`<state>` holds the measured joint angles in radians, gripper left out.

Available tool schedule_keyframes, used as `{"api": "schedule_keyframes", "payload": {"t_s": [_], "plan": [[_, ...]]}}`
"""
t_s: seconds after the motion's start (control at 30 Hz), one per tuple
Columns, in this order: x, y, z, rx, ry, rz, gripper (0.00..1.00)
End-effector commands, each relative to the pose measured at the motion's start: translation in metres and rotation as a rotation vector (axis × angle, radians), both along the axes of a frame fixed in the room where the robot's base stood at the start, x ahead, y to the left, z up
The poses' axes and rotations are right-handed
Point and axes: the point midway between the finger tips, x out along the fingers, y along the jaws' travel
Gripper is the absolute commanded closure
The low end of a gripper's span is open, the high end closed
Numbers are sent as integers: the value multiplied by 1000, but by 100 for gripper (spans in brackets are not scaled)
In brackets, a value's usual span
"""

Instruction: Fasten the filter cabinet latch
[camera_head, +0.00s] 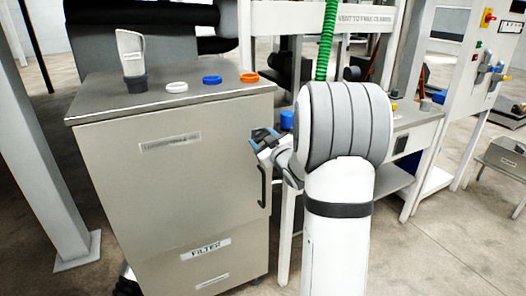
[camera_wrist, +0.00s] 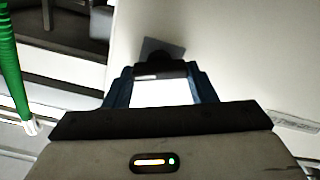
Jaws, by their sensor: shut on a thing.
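The filter cabinet (camera_head: 170,185) is a grey metal box on the left in the head view, with a FILTER label low on its front. My gripper (camera_head: 262,138) is at the upper right of that front. In the wrist view my gripper (camera_wrist: 160,72) has its blue fingers on either side of a dark latch (camera_wrist: 162,46), a black part on a small grey plate on the cabinet face (camera_wrist: 235,60). The fingers are shut on the latch. The fingers hide part of it, and I cannot tell its exact angle.
A black handle (camera_head: 262,187) is below my gripper on the cabinet's right edge. On the cabinet top stand a scoop in a dark cup (camera_head: 132,55) and white (camera_head: 177,87), blue (camera_head: 212,80) and orange (camera_head: 249,77) rings. A bench (camera_head: 415,118) is at right. A green hose (camera_head: 326,40) hangs behind my arm.

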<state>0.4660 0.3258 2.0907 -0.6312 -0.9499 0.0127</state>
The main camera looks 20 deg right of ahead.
Motion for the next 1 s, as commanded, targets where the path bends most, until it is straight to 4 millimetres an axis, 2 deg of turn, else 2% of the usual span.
{"api": "schedule_keyframes", "payload": {"t_s": [0.03, 1.0], "plan": [[0, 1, -7, -46, -7, 1, 72], [0, 4, -8, -942, -35, 0, 72]]}}
